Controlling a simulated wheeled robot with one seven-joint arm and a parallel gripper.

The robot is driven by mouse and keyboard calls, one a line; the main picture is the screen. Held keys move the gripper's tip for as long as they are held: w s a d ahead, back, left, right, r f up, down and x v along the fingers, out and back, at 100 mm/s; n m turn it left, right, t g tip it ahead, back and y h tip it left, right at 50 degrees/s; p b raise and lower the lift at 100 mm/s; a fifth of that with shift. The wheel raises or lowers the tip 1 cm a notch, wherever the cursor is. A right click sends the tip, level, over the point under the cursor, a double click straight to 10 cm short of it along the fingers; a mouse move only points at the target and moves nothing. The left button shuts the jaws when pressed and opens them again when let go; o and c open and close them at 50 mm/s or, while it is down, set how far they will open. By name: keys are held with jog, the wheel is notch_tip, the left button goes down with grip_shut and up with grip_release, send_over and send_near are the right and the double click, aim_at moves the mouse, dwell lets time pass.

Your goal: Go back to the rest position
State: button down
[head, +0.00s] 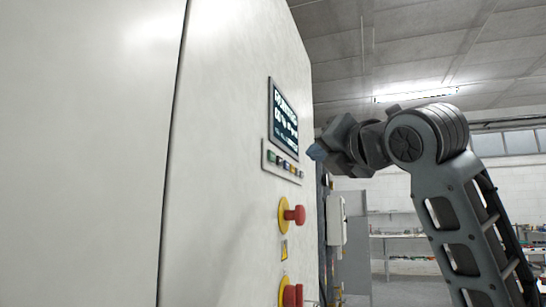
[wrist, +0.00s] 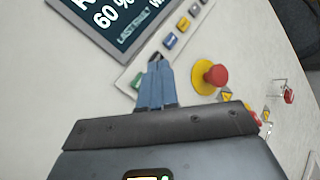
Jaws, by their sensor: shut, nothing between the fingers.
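My gripper (head: 316,152) is shut and empty, held close to the front of a tall white cabinet (head: 90,150). In the wrist view the shut blue fingertips (wrist: 156,62) overlap the row of coloured buttons below the display, and hide part of it. I cannot tell whether the tips touch the panel. The display (head: 284,120) shows white text on a dark screen. The button strip (head: 282,162) lies just below it. My arm reaches in from the right, bent at the elbow.
A red emergency knob on a yellow base (head: 294,214) sticks out below the buttons, with another red knob (head: 291,294) lower down. A yellow warning label (head: 284,249) lies between them. Shelves (head: 400,240) stand in the background at right.

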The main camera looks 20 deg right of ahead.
dwell(0.6)
notch_tip(320, 180, down, 22)
jog(key=m, duration=0.9)
jog(key=s+a+f+m+g+h, duration=0.1)
jog(key=s+f+m, duration=0.4)
jog(key=f, duration=0.6)
jog(key=s+a+f+m+h, duration=0.1)
jog(key=s+f+m, duration=0.4)
jog(key=f, duration=0.5)
jog(key=s+f+m+g+h, duration=0.1)
jog(key=s+f+m, duration=0.4)
jog(key=s, duration=0.5)
jog(key=s+f+m+g, duration=0.1)
jog(key=s+f+m, duration=0.1)
jog(key=s+f, duration=0.65)
jog(key=s+r+m+g, duration=0.1)
jog(key=s+m, duration=0.3)
jog(key=s, duration=1.5)
jog(key=shift+s+d+r+g, duration=0.25)
jog(key=shift+d+g, duration=0.05)
jog(key=shift+d, duration=0.15)
